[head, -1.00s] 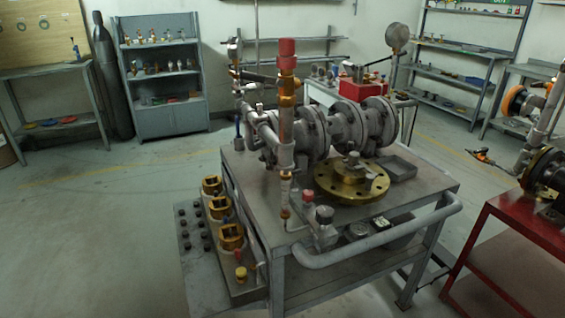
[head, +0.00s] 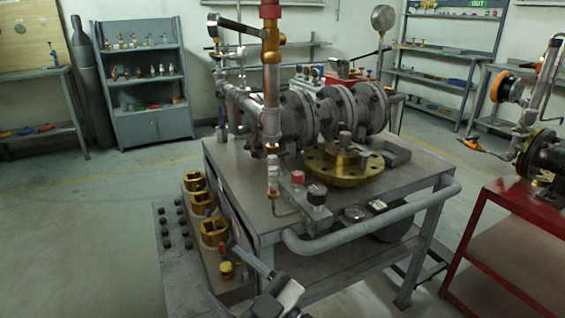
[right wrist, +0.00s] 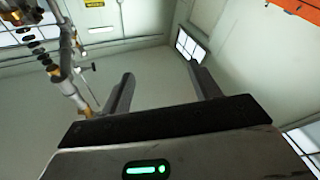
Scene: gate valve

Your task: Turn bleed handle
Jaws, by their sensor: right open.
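The valve assembly (head: 300,118) of grey flanged pipes stands on a metal bench. A copper-coloured vertical pipe (head: 271,85) rises at its front left, with a dark lever (head: 236,26) near its top. On the small line in front are a red knob (head: 297,177) and a black knob (head: 317,194). I cannot tell which part is the bleed handle. My right gripper (head: 219,271) is open and empty, low in front of the bench's left corner. In the right wrist view its two fingers (right wrist: 160,73) stand apart with nothing between them. My left gripper is not in view.
The bench (head: 405,178) has a thick front rail (head: 370,238). A brass flange (head: 343,165) and a grey tray (head: 390,152) lie on it. A panel with several brass blocks (head: 213,230) stands at left. A red stand (head: 520,215) is at right. Left floor is open.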

